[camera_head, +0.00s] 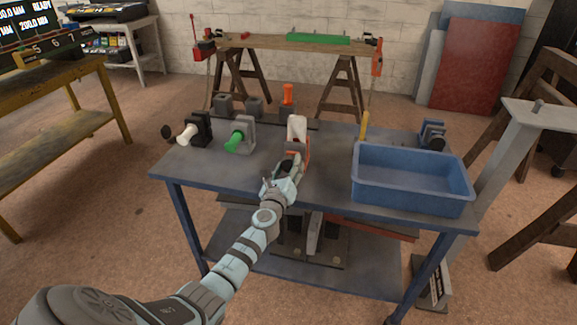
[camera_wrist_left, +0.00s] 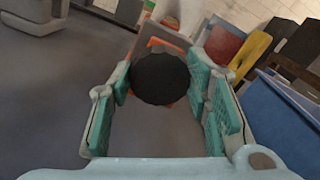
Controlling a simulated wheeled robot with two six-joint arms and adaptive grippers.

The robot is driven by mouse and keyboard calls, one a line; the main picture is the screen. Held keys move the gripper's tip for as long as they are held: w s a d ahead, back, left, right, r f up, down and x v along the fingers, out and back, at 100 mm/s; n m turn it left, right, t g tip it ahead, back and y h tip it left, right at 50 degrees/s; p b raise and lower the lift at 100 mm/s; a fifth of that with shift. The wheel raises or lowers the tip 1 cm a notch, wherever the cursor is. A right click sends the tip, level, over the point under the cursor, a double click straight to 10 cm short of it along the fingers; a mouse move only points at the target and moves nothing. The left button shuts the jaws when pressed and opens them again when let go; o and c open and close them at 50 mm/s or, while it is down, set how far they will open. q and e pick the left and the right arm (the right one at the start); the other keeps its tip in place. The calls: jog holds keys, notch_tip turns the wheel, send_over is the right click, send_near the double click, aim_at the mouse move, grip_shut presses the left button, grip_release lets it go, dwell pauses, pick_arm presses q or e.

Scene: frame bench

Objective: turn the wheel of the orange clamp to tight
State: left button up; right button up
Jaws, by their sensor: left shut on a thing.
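The orange clamp (camera_head: 306,156) stands on the blue-grey bench, with a pale block (camera_head: 297,127) at its top. In the left wrist view, parts of the orange clamp (camera_wrist_left: 163,44) show behind its round black wheel (camera_wrist_left: 160,79). My left gripper (camera_head: 291,167) reaches the clamp from the front. In the left wrist view the fingers (camera_wrist_left: 163,95) are on both sides of the wheel and shut on it. In the head view the gripper mostly hides the wheel. I cannot tell how far the wheel is turned. My right gripper is not in view.
A blue bin (camera_head: 410,201) takes up the bench's right side. A holder with a white part (camera_head: 188,134) and one with a green part (camera_head: 234,141) stand left of the clamp. An orange handle (camera_head: 288,94) and a yellow handle (camera_head: 364,125) rise behind. The front left bench top is clear.

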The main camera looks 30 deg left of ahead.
pick_arm(q)
jog(key=shift+m, duration=0.6)
jog(key=o, duration=1.2)
jog(key=shift+s, duration=0.25)
jog(key=v, duration=1.1)
jog(key=shift+s+d, duration=0.2)
jog(key=shift+s, duration=0.05)
